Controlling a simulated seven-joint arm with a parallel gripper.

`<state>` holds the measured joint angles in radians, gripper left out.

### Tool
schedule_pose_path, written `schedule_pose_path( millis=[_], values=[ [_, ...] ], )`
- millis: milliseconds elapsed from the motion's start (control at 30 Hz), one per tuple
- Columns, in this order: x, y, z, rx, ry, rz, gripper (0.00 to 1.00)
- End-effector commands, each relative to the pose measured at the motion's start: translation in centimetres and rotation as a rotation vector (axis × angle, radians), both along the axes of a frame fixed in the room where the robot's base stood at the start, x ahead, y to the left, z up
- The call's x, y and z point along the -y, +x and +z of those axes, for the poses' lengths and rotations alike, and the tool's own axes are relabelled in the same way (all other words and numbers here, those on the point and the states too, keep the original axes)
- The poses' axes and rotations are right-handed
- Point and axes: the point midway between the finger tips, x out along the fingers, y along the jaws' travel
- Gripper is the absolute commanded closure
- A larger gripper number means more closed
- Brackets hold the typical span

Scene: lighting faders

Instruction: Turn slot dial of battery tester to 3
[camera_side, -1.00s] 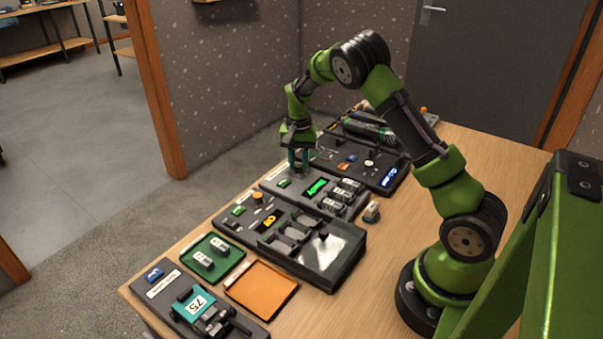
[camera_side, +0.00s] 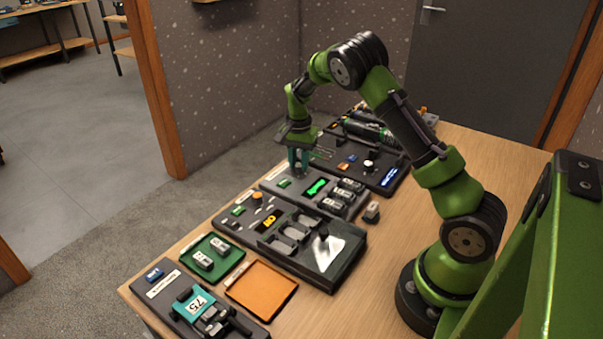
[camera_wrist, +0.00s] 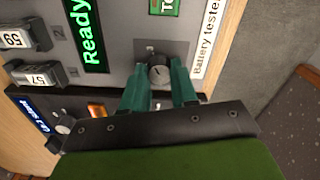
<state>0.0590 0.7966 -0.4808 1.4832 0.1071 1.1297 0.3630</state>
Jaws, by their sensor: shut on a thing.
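The battery tester is a grey panel (camera_side: 270,186) in the middle row of devices, also in the wrist view (camera_wrist: 125,62) with a "Battery tester" label. Its slot dial is a dark round knob (camera_wrist: 158,72) between my fingertips. My gripper (camera_side: 298,163) points down over the tester's far end; in the wrist view my gripper (camera_wrist: 160,80) has its teal fingers shut on the dial, one on each side. A green display (camera_wrist: 91,30) reads "Ready". Batteries numbered 59 (camera_wrist: 15,38) and 57 (camera_wrist: 38,77) sit in the tester. The dial's marked position is too small to read.
A green tray (camera_side: 212,262) holds batteries, and an orange tray (camera_side: 262,290) is empty.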

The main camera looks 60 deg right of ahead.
Motion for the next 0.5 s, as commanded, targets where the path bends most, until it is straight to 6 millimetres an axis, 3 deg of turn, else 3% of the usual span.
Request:
schedule_pose_path(
  millis=[33,200,500],
  values=[
    [0.01,0.03,0.14,0.002,0.000,-0.003,0.69],
    [0.01,0.02,0.09,0.002,0.000,-0.002,0.47],
    [0.01,0.02,0.25,0.001,0.000,0.000,0.47]
  ],
)
